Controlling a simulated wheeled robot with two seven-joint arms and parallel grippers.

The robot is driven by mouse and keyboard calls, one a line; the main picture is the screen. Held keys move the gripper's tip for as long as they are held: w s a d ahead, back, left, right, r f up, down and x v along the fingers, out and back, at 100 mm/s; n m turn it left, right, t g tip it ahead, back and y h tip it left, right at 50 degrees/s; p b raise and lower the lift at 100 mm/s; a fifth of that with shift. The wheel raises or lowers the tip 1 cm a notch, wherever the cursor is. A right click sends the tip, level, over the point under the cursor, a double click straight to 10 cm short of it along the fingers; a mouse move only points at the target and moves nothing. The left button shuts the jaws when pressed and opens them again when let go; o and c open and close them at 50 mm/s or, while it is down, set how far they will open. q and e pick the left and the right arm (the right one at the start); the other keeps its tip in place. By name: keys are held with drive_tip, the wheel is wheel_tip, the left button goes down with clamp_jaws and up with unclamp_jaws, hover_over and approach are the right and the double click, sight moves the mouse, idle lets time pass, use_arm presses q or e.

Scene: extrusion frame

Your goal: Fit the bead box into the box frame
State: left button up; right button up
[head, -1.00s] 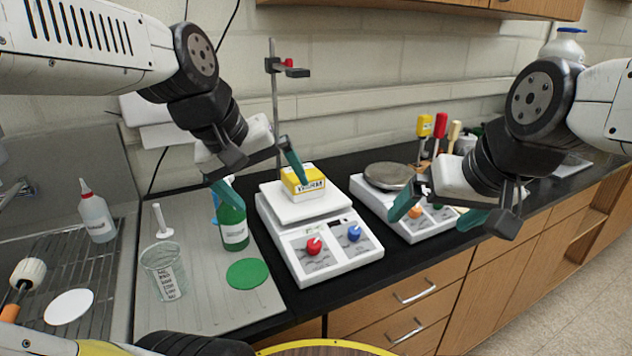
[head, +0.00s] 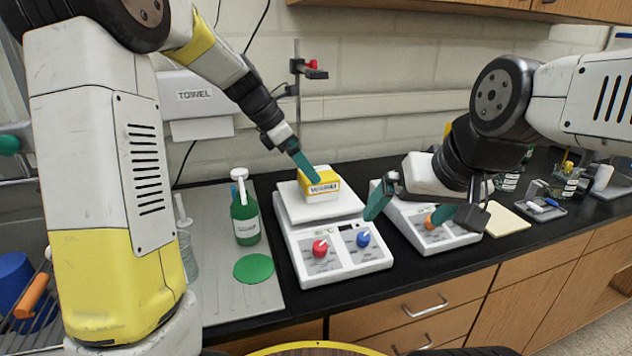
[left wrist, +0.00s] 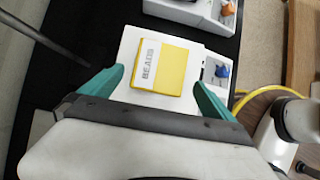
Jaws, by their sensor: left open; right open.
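The bead box (head: 319,186), yellow with a white label, sits on the white plate of a scale (head: 335,252). It also shows in the left wrist view (left wrist: 160,66), its label reading BEADS. My left gripper (head: 304,163) is at the box in the head view, one teal finger in front of its top edge. In the left wrist view the gripper (left wrist: 158,84) is open, its fingers on either side of the box with gaps. My right gripper (head: 410,209) is open and empty in front of a second scale. I cannot make out a box frame.
The second scale (head: 436,236) stands to the right. A green bottle (head: 245,215) and a green disc (head: 254,268) are on the grey mat at left. A stand with a rod (head: 297,90) rises behind the box. The black counter's front strip is clear.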

use_arm(q)
drive_tip(key=x, duration=0.5)
drive_tip(key=shift+f, duration=0.15)
drive_tip(key=c, duration=1.6)
